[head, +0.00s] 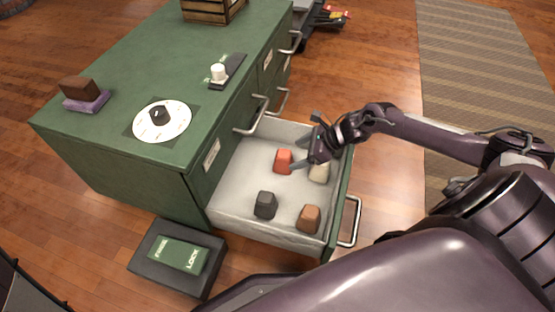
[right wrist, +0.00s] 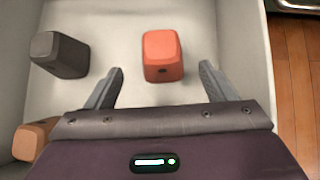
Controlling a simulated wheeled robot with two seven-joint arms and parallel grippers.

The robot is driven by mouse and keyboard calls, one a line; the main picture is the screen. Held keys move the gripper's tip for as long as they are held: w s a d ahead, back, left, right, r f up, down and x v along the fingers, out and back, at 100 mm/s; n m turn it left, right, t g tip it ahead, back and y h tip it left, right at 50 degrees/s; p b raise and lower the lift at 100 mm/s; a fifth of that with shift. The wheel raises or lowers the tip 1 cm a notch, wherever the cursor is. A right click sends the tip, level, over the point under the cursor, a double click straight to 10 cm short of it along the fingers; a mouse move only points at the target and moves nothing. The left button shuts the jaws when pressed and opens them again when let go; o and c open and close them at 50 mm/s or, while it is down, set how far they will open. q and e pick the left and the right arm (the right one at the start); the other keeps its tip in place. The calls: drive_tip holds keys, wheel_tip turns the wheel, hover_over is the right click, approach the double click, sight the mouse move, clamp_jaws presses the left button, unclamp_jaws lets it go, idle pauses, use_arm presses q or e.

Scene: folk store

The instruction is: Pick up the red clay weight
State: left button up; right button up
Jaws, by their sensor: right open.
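The red clay weight (head: 283,161) stands in the open, pale-lined drawer (head: 236,205) of the green cabinet, towards the drawer's back. It also shows in the right wrist view (right wrist: 162,55), at upper centre. My right gripper (head: 297,156) is open over the drawer, beside the red weight. In the wrist view its two fingers lie to the left and right of the weight, with clear gaps, and the weight sits ahead, around the fingertip line. I cannot tell how far the fingertips are above the drawer floor. My left gripper is not in view.
The drawer also holds a dark grey weight (head: 265,205), an orange-brown weight (head: 308,219) and a cream weight (head: 319,173), close to my right gripper. The drawer walls surround them. A round white dial (head: 174,127) lies on the cabinet top (head: 130,75). A dark box (head: 160,267) stands on the floor.

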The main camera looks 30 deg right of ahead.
sight(291, 157)
drive_tip(key=shift+w+a+f+b, duration=0.2)
drive_tip(key=shift+f+b, duration=0.1)
drive_tip(key=shift+f, duration=0.25)
drive_tip(key=shift+b+x, duration=0.55)
drive_tip(key=shift+x, duration=0.35)
drive_tip(key=b+x, duration=0.3)
drive_tip(key=x, duration=0.1)
drive_tip(key=shift+w+a+r+b, duration=0.2)
drive_tip(key=shift+w+r+b, duration=0.1)
drive_tip(key=shift+w+b, duration=0.05)
drive_tip(key=shift+w+a+f+b, duration=0.35)
drive_tip(key=shift+r, duration=0.1)
drive_tip(key=c, duration=1.2)
